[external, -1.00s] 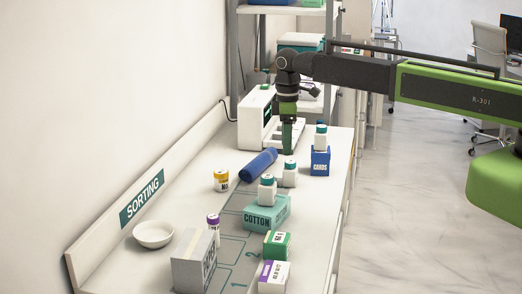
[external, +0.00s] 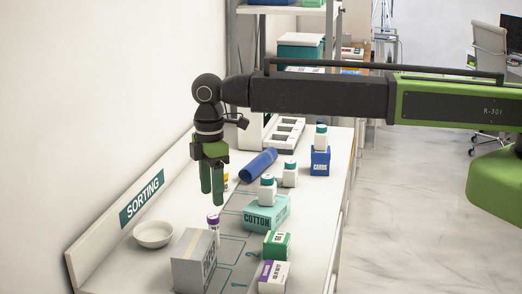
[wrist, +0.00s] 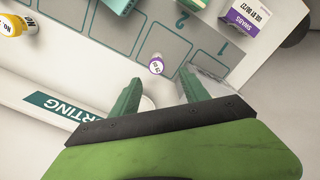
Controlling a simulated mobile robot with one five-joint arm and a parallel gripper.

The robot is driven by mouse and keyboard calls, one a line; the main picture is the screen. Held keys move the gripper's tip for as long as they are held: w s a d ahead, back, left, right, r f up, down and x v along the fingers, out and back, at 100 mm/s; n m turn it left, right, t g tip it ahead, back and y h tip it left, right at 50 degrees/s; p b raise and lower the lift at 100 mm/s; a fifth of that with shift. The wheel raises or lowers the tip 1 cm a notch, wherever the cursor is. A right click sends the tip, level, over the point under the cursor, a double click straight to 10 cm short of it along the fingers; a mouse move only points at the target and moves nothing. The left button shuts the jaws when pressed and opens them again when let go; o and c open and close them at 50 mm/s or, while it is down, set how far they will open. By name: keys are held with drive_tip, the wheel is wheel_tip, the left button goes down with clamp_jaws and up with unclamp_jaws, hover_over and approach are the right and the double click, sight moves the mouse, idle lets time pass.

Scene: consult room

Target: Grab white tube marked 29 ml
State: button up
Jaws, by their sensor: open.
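A small white tube with a purple cap (external: 213,232) stands upright on the table in the external view, beside the grey box. Its marking is too small to read. In the wrist view the purple-and-white tube (wrist: 156,66) shows just beyond my fingertips, roughly between them. My gripper (external: 212,197) points down above the tube, open and empty, with its tips apart from the cap. Its two green fingers also show in the wrist view (wrist: 160,80). White teal-capped bottles stand farther back, one on the cotton box (external: 267,191), one on the table (external: 290,176).
A grey box (external: 187,262) stands close to the tube, in front. A white bowl (external: 153,234) is to the left, by the sorting ledge (external: 140,197). Green (external: 277,245) and purple-topped boxes (external: 274,277) stand to the right. A blue roll (external: 258,163) lies behind.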

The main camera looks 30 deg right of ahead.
sight(214, 227)
wheel_tip(214, 227, down, 7)
drive_tip(key=b, duration=0.5)
drive_tip(key=shift+r, duration=0.3)
drive_tip(key=f+b, duration=0.5)
drive_tip(key=shift+w+d+f, duration=0.15)
drive_tip(key=shift+w+f, duration=0.05)
drive_tip(key=shift+w, duration=0.1)
drive_tip(key=shift+r, duration=0.2)
clamp_jaws()
